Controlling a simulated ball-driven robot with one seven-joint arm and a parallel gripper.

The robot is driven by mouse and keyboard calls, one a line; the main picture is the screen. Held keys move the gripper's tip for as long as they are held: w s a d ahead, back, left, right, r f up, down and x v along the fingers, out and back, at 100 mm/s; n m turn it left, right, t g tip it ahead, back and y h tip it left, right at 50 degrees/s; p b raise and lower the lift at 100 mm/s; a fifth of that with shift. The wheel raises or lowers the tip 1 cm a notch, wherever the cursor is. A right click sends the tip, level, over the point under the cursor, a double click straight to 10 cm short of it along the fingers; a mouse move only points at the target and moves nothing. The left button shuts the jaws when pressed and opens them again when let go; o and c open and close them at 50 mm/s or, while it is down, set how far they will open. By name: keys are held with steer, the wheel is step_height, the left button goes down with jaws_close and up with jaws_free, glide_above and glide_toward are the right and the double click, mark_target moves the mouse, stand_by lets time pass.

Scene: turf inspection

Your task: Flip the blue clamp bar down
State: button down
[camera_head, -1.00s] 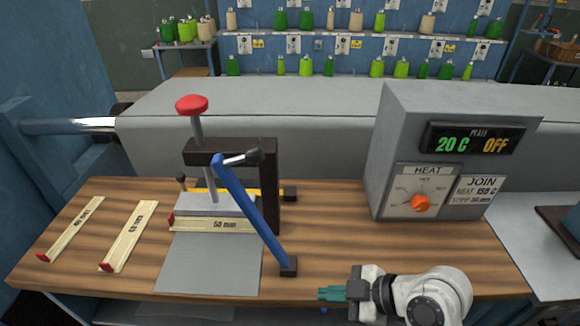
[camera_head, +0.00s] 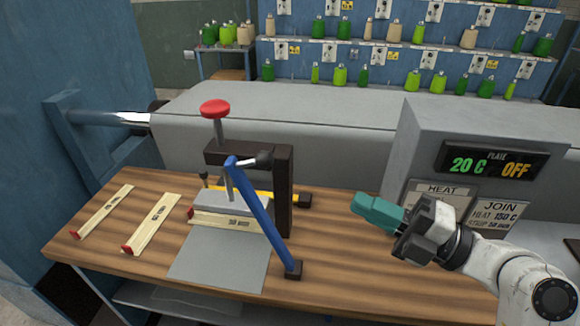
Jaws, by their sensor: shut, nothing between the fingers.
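The blue clamp bar (camera_head: 263,218) stands raised and slanted on the press. Its upper end is at the dark frame (camera_head: 283,190), where a short light rod with a black knob (camera_head: 264,159) joins it. Its lower end sits by a small dark block (camera_head: 294,270) on the table. My gripper (camera_head: 358,203) has teal fingers and is shut and empty. It is above the table to the right of the bar, clear of it, and points left.
The red-topped screw (camera_head: 215,108) rises above the press. Wooden strips (camera_head: 152,223) lie on the table's left. The grey heat box (camera_head: 480,150) stands behind my arm, which hides its dial. The wooden table (camera_head: 360,280) is clear between bar and arm.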

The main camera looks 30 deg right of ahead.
steer(key=p, duration=0.4)
glide_toward(272, 161)
steer(key=x, duration=0.5)
steer(key=shift+w+a, duration=0.6)
steer(key=shift+w, duration=0.1)
